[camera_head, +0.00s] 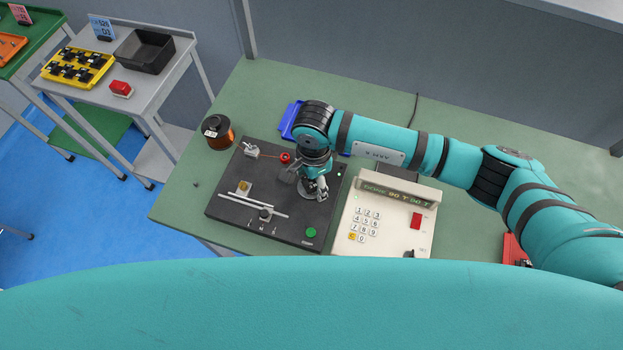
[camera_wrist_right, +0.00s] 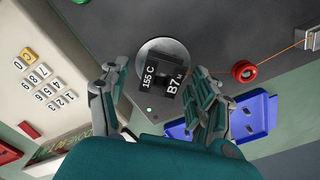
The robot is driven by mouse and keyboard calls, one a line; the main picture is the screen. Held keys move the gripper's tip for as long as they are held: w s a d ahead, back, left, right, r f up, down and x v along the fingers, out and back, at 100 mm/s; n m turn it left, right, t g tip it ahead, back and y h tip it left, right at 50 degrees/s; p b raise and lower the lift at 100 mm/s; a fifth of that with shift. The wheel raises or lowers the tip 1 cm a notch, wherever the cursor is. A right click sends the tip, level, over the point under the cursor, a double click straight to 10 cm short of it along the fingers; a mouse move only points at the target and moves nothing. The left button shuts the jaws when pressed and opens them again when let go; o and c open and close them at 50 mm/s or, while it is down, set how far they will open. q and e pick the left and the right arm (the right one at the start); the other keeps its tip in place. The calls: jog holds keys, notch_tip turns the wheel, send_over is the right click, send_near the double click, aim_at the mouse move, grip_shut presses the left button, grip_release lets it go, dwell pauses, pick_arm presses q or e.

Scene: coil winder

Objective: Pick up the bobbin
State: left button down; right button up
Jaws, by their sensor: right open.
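The bobbin (camera_wrist_right: 163,76) is a small black block with white labels reading "155 C" and "B7 M" in the right wrist view. It sits in front of a round grey disc (camera_wrist_right: 158,47) on the dark winder (camera_head: 239,215). My right gripper (camera_wrist_right: 158,103) is open, with one finger on each side of the bobbin's near end. I cannot tell whether they touch it. In the head view my right gripper (camera_head: 319,192) points down over the winder's right part and hides the bobbin. My left gripper is out of view.
A red wire guide (camera_head: 285,157) with orange wire stands on the winder. A copper wire spool (camera_head: 218,132) is at the left. A blue tray (camera_wrist_right: 218,130) lies behind the winder. The keypad box (camera_head: 382,221) stands close to its right. A side table (camera_head: 138,85) stands further left.

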jog(key=shift+c, duration=0.3)
jog(key=c, duration=0.8)
jog(key=shift+r, duration=0.15)
jog(key=shift+c, duration=0.2)
jog(key=shift+r+b, duration=0.5)
jog(key=shift+r, duration=0.05)
jog(key=shift+s+r+b, duration=0.25)
jog(key=shift+r+b, duration=0.4)
jog(key=shift+r, duration=0.3)
jog(key=s+r+b, duration=0.1)
jog(key=s+b, duration=0.3)
jog(key=s, duration=1.1)
jog(key=shift+s+r, duration=0.25)
jog(key=shift+r, duration=0.1)
